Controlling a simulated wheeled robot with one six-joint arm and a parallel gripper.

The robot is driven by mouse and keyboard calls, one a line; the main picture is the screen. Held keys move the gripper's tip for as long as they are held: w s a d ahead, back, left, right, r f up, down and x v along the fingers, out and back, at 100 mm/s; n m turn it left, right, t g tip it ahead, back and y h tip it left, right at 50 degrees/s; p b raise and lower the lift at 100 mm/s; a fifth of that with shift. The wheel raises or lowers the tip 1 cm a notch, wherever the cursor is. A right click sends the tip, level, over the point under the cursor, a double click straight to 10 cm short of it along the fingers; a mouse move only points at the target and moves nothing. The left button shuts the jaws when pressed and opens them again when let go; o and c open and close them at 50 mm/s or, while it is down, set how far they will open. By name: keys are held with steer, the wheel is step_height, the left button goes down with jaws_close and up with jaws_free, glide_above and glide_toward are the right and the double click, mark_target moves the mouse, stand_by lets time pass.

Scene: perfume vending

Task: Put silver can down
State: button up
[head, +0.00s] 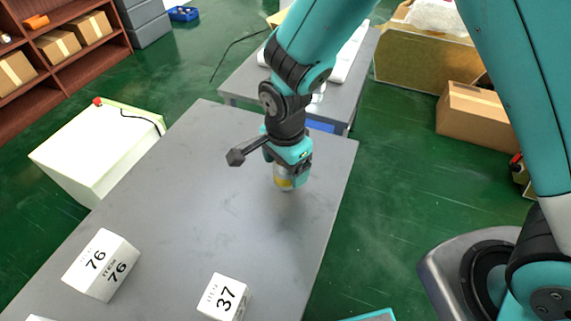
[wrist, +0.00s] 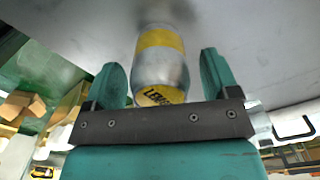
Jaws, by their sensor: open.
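The silver can (head: 284,183) has a yellow band and stands on the grey table (head: 190,190), directly below my gripper (head: 290,178). In the wrist view the can (wrist: 160,62) sits between the two teal fingers of my gripper (wrist: 164,75). A gap shows on each side of the can, so the fingers are open around it and apart from it. Its yellow end with dark lettering faces the wrist camera. In the head view my gripper hides the upper part of the can.
White boxes marked 76 (head: 101,265) and 37 (head: 223,298) stand on the table's near part. The tabletop around the can is clear. A second grey table (head: 245,82) stands behind, and a white cabinet (head: 95,150) is to the left.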

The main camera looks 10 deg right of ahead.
step_height(320, 180, up, 11)
steer(key=shift+d+r, duration=0.1)
steer(key=shift+r, duration=0.45)
steer(key=s+d+r+n+y, duration=0.2)
steer(key=s+r+n, duration=0.3)
steer(key=s+n, duration=0.3)
steer(key=s+d+r+n+y, duration=0.2)
steer(key=s+d+r+n, duration=0.2)
steer(key=s+n, duration=0.4)
steer(key=shift+d+r+n, duration=0.35)
steer(key=shift+r+n, duration=0.1)
steer(key=shift+n, duration=1.15)
